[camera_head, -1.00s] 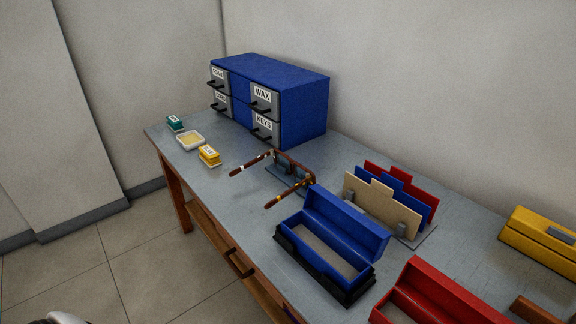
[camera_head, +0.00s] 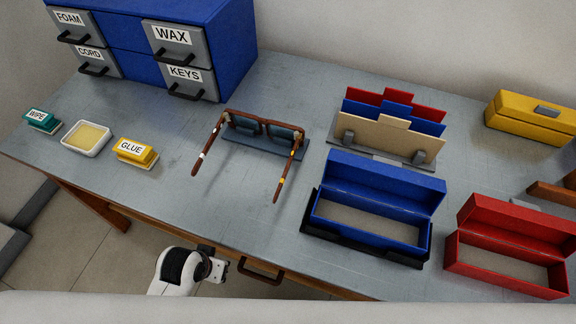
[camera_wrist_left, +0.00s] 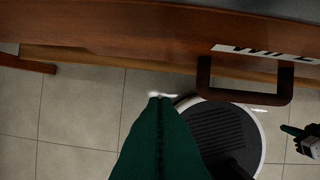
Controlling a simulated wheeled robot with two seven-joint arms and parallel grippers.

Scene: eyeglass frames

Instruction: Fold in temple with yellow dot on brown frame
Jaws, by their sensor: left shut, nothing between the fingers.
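The brown frame (camera_head: 262,122) rests on a dark grey stand on the table, with both temples extended toward the front. The temple with the yellow dot (camera_head: 287,172) is the right one in the head view. The other temple (camera_head: 207,146) carries a white mark. My left gripper (camera_head: 215,268) is low at the table's front edge, left of the drawer handle and well apart from the frame. In the left wrist view its dark green fingers (camera_wrist_left: 160,98) are shut and empty. What looks like my right gripper (camera_wrist_left: 293,132) is partly visible at that view's right edge.
An open blue case (camera_head: 370,215) stands right of the frame, with an open red case (camera_head: 510,245) beyond it. A card holder (camera_head: 385,140) stands behind. Glue (camera_head: 136,153) sits left. A drawer handle (camera_head: 261,272) projects from the table front.

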